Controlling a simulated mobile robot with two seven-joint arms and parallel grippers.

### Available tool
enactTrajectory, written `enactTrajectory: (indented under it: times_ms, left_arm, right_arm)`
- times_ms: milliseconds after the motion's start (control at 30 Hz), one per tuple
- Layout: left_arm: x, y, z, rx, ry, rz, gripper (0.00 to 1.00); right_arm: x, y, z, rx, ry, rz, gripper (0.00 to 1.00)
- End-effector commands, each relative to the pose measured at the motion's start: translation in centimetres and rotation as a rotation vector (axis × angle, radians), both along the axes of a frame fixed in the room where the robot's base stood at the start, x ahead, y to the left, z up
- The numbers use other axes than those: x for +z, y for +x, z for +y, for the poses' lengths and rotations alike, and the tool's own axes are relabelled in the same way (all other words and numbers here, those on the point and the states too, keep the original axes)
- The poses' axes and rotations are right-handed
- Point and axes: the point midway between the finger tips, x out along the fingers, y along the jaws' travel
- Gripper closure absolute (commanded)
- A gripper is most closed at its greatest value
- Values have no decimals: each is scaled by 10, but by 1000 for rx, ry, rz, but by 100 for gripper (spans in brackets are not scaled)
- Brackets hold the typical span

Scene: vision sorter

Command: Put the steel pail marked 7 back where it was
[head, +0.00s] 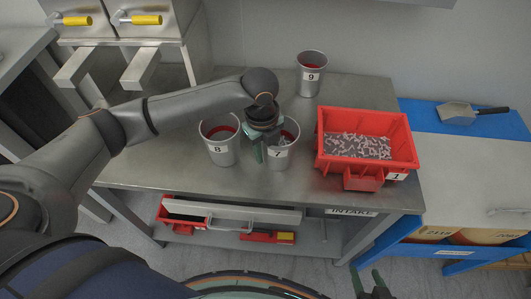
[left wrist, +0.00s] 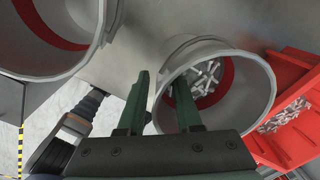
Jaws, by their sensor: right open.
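The steel pail marked 7 (head: 281,160) stands upright on the steel table, right of the pail marked 8 (head: 222,147). In the left wrist view pail 7 (left wrist: 262,95) has a red inside and holds several small pale metal pieces. My left gripper (head: 262,150) is at the left side of its rim. In the left wrist view the gripper (left wrist: 160,90) is open, one finger inside the pail and one outside, with the wall between and a gap showing. My right gripper (head: 368,280) is open and empty, low in front of the table.
The pail marked 9 (head: 311,78) stands at the back of the table (head: 170,172). A red bin marked 1 (head: 349,172) with small grey pieces stands right of pail 7. A scoop (head: 462,113) lies on a blue surface at right. An open drawer (head: 232,214) is below the table.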

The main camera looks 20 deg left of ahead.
Motion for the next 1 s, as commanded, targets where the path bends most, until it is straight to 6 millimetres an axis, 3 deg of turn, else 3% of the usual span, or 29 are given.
enactTrajectory:
  times_ms: [300, 500, 1000]
  left_arm:
    - [70, -2, 2, -2, -1, -4, 67]
    - [98, -4, 3, 0, -1, -2, 67]
    - [105, -5, 2, 1, -3, 1, 67]
  right_arm:
    - [4, 0, 0, 0, 0, 0, 43]
    - [5, 0, 0, 0, 0, 0, 43]
    - [5, 0, 0, 0, 0, 0, 43]
